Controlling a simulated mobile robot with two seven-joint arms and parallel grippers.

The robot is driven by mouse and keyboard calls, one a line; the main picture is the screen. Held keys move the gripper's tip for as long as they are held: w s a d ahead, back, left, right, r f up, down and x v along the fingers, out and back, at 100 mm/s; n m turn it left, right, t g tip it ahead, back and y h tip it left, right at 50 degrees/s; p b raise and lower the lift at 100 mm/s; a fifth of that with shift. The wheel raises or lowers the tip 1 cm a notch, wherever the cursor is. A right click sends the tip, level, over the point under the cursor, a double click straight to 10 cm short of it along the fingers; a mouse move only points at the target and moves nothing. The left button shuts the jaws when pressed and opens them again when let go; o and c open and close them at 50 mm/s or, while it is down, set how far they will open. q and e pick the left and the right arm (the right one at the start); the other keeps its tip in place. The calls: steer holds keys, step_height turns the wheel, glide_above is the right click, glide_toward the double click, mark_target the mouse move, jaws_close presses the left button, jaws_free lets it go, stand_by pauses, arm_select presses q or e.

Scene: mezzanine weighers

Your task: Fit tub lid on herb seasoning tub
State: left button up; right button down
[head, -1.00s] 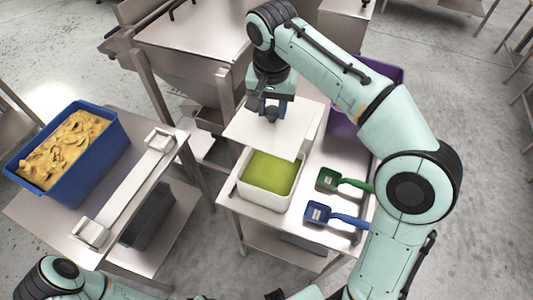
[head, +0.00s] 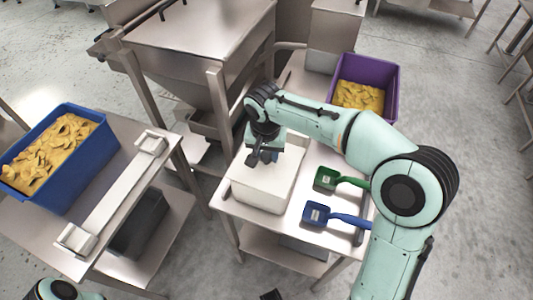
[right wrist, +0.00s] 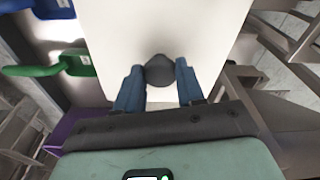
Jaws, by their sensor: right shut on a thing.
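The white tub lid (head: 276,166) lies over the top of the white herb seasoning tub (head: 255,195) on the small steel table. The green seasoning inside is hidden by the lid. Whether the lid is fully seated, I cannot tell. My right gripper (head: 262,160) is above the lid, shut on its dark knob. In the right wrist view the blue fingers of the gripper (right wrist: 160,85) stand either side of the knob (right wrist: 159,70), and the lid (right wrist: 160,25) fills the middle. My left gripper is not in view; only part of my left arm shows at the lower left.
A green scoop (head: 326,179) and a blue scoop (head: 317,213) lie right of the tub. A purple crate (head: 378,73) with yellow pieces stands behind. A blue crate (head: 62,190) of yellow pieces is on the left table (head: 165,185). A steel hopper (head: 190,60) stands behind.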

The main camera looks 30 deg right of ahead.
mark_target(266, 168)
steer(key=shift+f, duration=0.15)
steer(key=c, duration=1.1)
jaws_free()
steer(key=shift+f, duration=0.15)
steer(key=o, duration=0.4)
steer(key=shift+r, duration=0.25)
steer(key=r, duration=0.4)
steer(key=r+p, duration=0.1)
steer(key=r, duration=0.3)
steer(key=s+a+r+p, duration=0.1)
steer(key=r, duration=0.3)
steer(key=shift+s+f, duration=0.1)
